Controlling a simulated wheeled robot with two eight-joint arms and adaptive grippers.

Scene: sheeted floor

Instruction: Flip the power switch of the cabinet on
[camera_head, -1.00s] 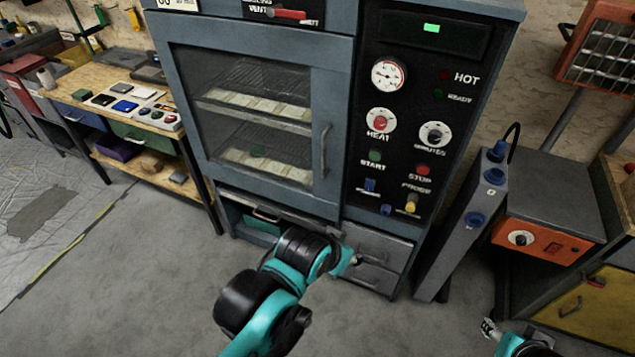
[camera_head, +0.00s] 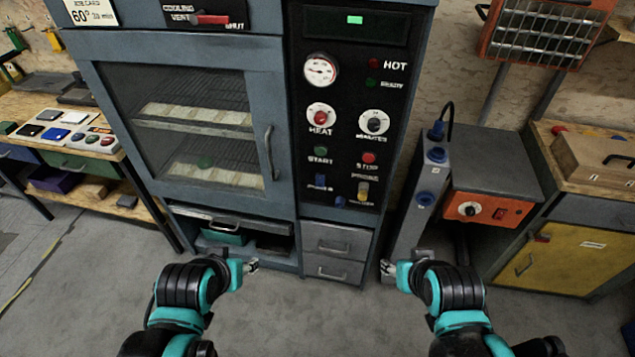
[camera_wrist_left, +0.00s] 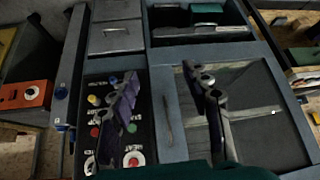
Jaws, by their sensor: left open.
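The grey-blue cabinet (camera_head: 283,125) stands ahead with a black control panel on its right side. A blue switch (camera_head: 320,181), with a label that seems to read POWER, sits low on the panel under the green START button (camera_head: 321,152). Its on or off position is too small to tell. My left gripper (camera_head: 251,266) is open and empty, low in front of the cabinet, below and left of the switch. In the left wrist view its spread fingers (camera_wrist_left: 165,95) show against the panel and glass door, upside down. My right gripper (camera_head: 387,268) is low, right of the drawers; its jaws are unclear.
A yellow probe switch (camera_head: 363,190) and a second blue knob (camera_head: 340,202) sit close to the blue switch. A grey post (camera_head: 418,200) and an orange-fronted unit (camera_head: 482,208) stand on the right. A workbench (camera_head: 95,148) stands left. Floor in front is clear.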

